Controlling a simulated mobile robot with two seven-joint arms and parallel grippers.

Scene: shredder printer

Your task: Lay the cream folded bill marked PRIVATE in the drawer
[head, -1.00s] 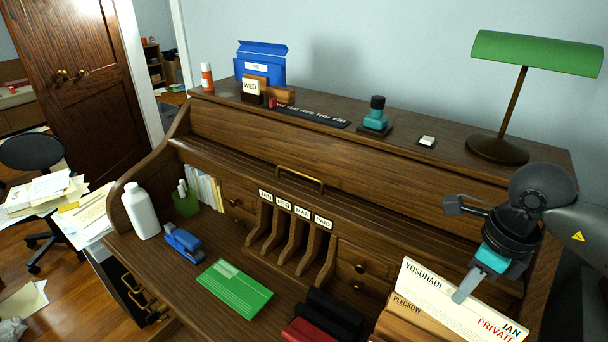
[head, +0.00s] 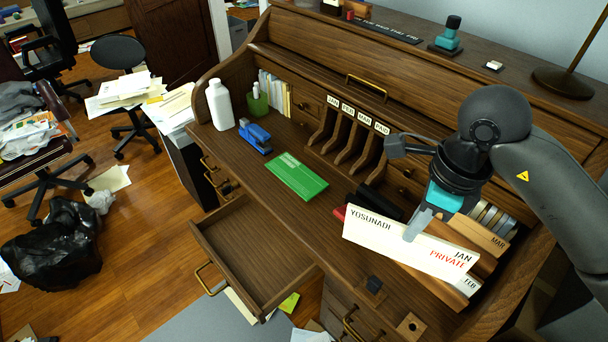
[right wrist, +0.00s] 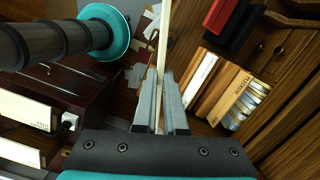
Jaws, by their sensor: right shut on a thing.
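The cream folded bill (head: 400,240), printed YOSUNADI, JAN and a red PRIVATE, is upright in my right gripper (head: 412,236) in the head view. In the right wrist view the fingers (right wrist: 162,105) are closed on the bill (right wrist: 163,45), seen edge-on. It is held in front of the file rack at the right of the desk, above the desk's front part. The drawer (head: 205,232) is pulled out below the desk front, left of the bill, and its visible floor is bare. My left gripper is not in view.
A green booklet (head: 297,177), blue stapler (head: 255,135) and white bottle (head: 219,104) stand or lie on the desktop. Wooden files (head: 480,235) are behind the bill. A black bag (head: 52,245) lies on the floor.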

